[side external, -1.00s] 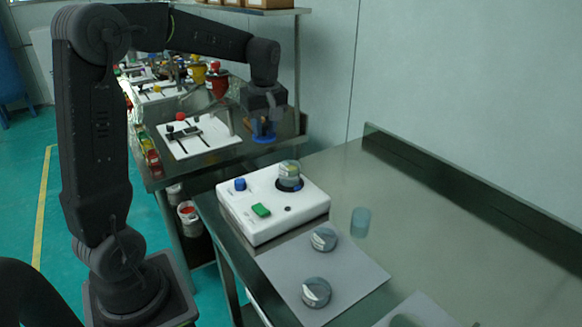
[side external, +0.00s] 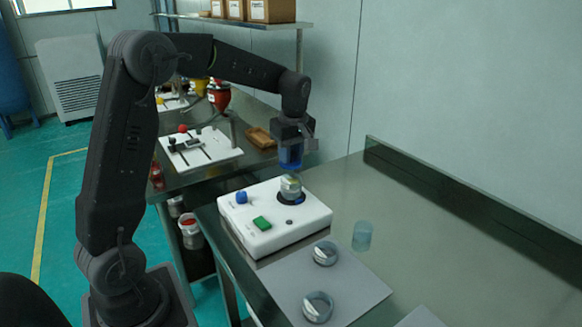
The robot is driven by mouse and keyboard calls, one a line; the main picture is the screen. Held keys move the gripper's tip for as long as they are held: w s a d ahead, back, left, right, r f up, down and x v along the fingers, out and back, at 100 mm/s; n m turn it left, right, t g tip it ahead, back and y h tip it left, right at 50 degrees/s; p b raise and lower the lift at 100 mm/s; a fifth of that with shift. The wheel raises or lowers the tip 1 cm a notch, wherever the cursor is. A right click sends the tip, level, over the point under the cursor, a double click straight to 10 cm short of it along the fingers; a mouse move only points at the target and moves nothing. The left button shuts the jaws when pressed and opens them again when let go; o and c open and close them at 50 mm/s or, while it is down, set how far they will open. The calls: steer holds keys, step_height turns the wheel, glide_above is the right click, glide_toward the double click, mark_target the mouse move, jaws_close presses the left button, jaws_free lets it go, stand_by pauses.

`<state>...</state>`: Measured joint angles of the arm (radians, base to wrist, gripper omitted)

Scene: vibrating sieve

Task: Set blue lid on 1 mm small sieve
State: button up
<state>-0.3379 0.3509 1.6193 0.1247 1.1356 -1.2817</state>
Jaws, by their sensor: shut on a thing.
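My gripper (side external: 291,146) is shut on the blue lid (side external: 290,163) and holds it just above a small sieve (side external: 291,183). That sieve stands upright on the dark round seat of the white shaker box (side external: 270,226). Whether the lid touches the sieve top I cannot tell from this view. Two other small round sieves, one nearer the box (side external: 325,253) and one at the front (side external: 318,307), lie on a grey mat. Mesh sizes cannot be read.
A clear bluish cup (side external: 362,235) stands on the steel table right of the box. The box carries a blue knob (side external: 241,197) and a green button (side external: 262,223). A second bench behind holds a white board (side external: 200,150) and a brown wooden tray (side external: 260,138). The table's right side is clear.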

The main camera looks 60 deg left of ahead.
mark_target(291, 167)
steer(key=shift+f, duration=2.05)
steer(key=o, duration=0.9)
steer(key=shift+f, duration=0.1)
